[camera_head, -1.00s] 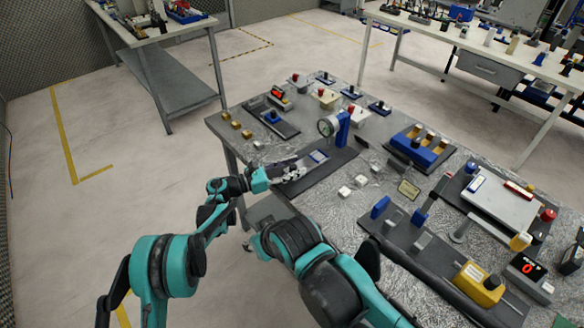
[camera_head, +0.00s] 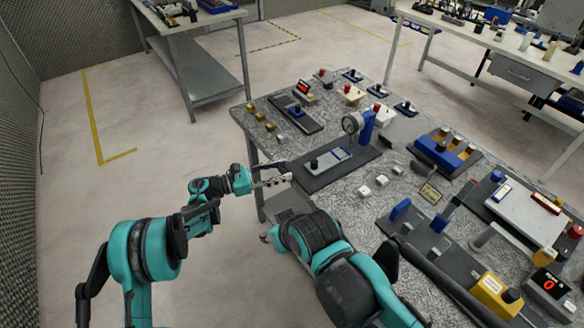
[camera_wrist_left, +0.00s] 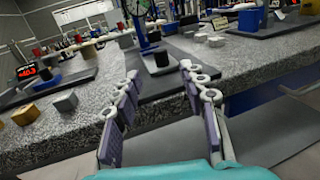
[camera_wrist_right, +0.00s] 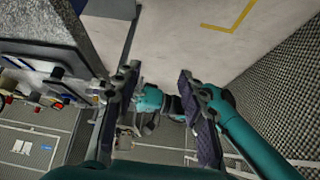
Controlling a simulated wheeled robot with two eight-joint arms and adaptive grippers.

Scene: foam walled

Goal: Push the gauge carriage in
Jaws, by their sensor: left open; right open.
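The gauge fixture is a dark base plate (camera_head: 308,183) with a round dial gauge (camera_head: 351,124) on a blue stand (camera_head: 367,125). Its carriage (camera_head: 338,155), a grey and blue slab with a black knob (camera_head: 314,163), lies on the plate in front of the stand. My left gripper (camera_head: 288,172) is open and empty at the plate's near-left end, apart from the knob. In the left wrist view the knob (camera_wrist_left: 162,62) shows just beyond and between the open fingers (camera_wrist_left: 158,78). My right gripper (camera_wrist_right: 158,76) is open and empty, low beside the table edge.
A blue fixture (camera_head: 440,150) stands farther right. The floor left of the table is clear.

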